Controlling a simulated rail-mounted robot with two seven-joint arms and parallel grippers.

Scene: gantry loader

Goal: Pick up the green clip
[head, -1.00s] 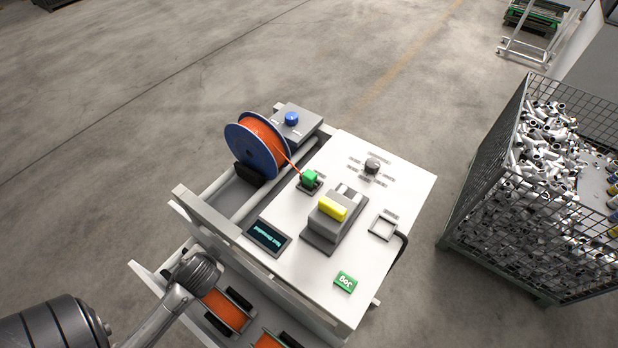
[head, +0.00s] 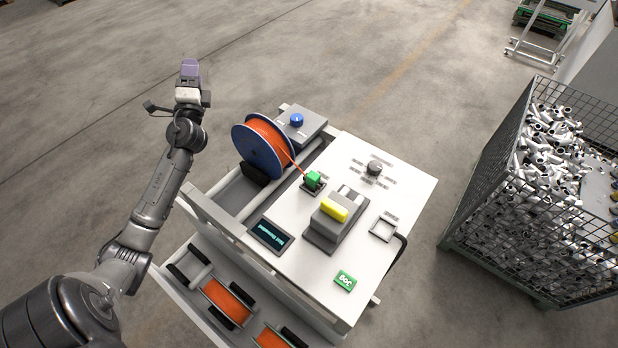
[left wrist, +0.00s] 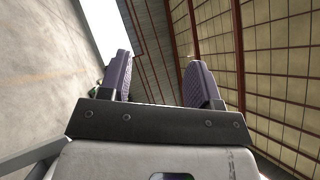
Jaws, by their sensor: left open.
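The green clip (head: 313,179) sits in a small dark holder on the white cart top, at the end of the orange strand from the blue-flanged spool (head: 262,146). My left gripper (head: 190,68) is raised at the upper left of the head view, beyond and to the left of the spool, well apart from the clip. In the left wrist view its two purple-grey fingers (left wrist: 160,80) stand apart with nothing between them, and the clip is not seen there. My right gripper is in neither view.
The cart top holds a yellow-topped grey device (head: 333,209), a dark knob (head: 374,168), a small display (head: 270,236), an empty square frame (head: 383,228) and a green Jog label (head: 345,281). A blue knob (head: 297,120) is behind. A wire-mesh bin (head: 492,170) stands right.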

